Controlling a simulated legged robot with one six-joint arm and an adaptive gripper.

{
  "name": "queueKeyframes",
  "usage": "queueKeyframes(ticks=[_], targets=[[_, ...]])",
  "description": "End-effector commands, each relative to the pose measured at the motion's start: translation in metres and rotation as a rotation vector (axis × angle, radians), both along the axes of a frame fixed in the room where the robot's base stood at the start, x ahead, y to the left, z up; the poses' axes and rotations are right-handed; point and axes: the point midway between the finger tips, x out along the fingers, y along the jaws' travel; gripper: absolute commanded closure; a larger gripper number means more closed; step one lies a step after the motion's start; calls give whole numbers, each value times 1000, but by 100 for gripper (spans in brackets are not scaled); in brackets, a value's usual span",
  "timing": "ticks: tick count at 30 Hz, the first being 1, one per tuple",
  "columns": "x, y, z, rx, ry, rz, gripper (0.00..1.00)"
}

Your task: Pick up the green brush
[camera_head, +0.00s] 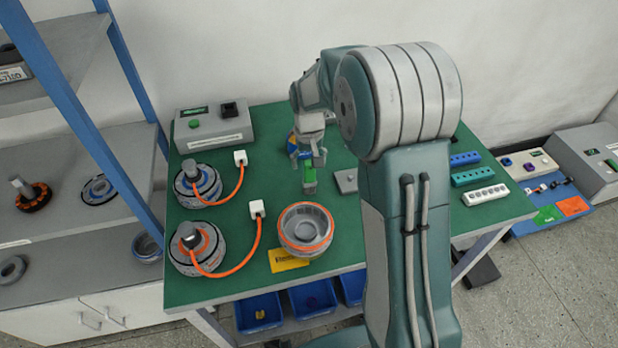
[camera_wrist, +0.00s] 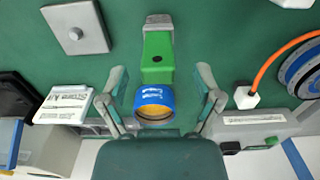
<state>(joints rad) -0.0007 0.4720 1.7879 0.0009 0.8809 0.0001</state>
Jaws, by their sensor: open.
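The green brush (camera_wrist: 157,62) shows in the wrist view, lying upright in the picture with its grey end (camera_wrist: 158,22) at the top and a dark hole in its green body. My gripper (camera_wrist: 162,75) is open, with one finger on each side of the brush's lower part and visible gaps between. Whether the fingers are down at the brush's height I cannot tell. In the head view the brush (camera_head: 309,176) shows partly below my gripper (camera_head: 309,160) on the green table (camera_head: 240,285). The gripper hides part of it.
A blue and orange roll (camera_wrist: 154,104) lies close to the brush's lower end, between my fingers' bases. A grey plate (camera_wrist: 76,27) lies at the upper left. A round hub part (camera_head: 306,228) stands in front of the brush, and a control box (camera_head: 213,125) behind left.

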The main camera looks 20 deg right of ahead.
Motion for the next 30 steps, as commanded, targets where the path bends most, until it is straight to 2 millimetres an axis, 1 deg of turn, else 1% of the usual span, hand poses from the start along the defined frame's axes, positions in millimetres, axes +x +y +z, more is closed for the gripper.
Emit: queueKeyframes(ticks=[3,7,10,16,17,18,20,21,22,30], targets=[[1,-1,-21,0,5,0,17],[1,-1,-38,-1,4,0,17],[2,-1,-44,-1,1,0,17],[2,-1,-45,-1,0,0,17],[2,-1,-45,-1,0,0,22],[2,-1,-45,-1,0,0,39],[2,-1,-44,-1,0,0,66],[2,-1,-44,-1,0,0,84],[2,-1,-44,-1,0,0,95],[2,-1,-45,-1,2,0,96]])
